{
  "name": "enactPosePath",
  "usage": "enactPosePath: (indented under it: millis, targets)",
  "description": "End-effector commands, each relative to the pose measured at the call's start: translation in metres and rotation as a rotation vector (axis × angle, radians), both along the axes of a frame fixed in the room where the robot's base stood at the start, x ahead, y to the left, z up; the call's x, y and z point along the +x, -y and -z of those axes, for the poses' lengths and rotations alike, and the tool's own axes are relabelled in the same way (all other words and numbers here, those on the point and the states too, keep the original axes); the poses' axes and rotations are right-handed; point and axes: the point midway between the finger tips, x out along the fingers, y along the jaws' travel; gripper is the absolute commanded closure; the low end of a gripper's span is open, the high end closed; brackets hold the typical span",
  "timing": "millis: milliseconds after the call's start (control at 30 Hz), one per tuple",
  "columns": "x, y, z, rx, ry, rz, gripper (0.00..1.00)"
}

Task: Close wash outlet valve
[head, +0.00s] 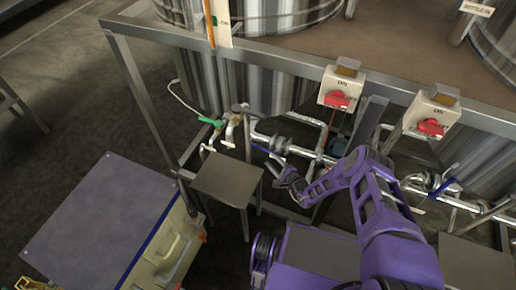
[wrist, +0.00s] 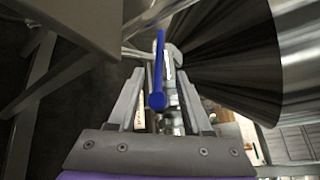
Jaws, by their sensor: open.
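A valve with a blue lever handle (wrist: 158,78) shows in the wrist view. The lever runs up the picture in front of a metal valve body and pipe. The blue handle also shows in the head view (head: 264,152), on the pipework below the left tank. My gripper (head: 287,179) is open just right of and below this handle in the head view. In the wrist view my gripper (wrist: 160,88) has one finger on each side of the lever, with gaps between; I cannot tell whether anything touches. No label on this valve is readable.
A green-handled valve (head: 212,122) is left of the blue one. Another blue handle (head: 444,187) is at right. A small grey stool (head: 228,178) stands close left of my gripper. Two switch boxes with red knobs (head: 338,98) (head: 431,127) hang on the frame rail (head: 290,68).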

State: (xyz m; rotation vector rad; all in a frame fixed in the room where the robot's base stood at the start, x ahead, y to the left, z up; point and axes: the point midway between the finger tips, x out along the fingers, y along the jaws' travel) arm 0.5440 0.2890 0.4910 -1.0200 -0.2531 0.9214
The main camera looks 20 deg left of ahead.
Motion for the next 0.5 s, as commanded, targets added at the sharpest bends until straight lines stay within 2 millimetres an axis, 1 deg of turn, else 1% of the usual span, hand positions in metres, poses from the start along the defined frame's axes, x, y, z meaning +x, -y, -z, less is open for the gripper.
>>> enactPosePath:
  millis: [33,200,400,500]
  targets:
    - [0.007,-0.01,0.006,-0.001,0.002,-0.004,0.5]
    - [0.029,-0.039,0.015,-0.001,0.002,-0.004,0.5]
    - [0.052,-0.067,0.022,0.0,0.002,-0.003,0.5]
    - [0.06,-0.075,0.025,-0.001,0.0,-0.002,0.5]
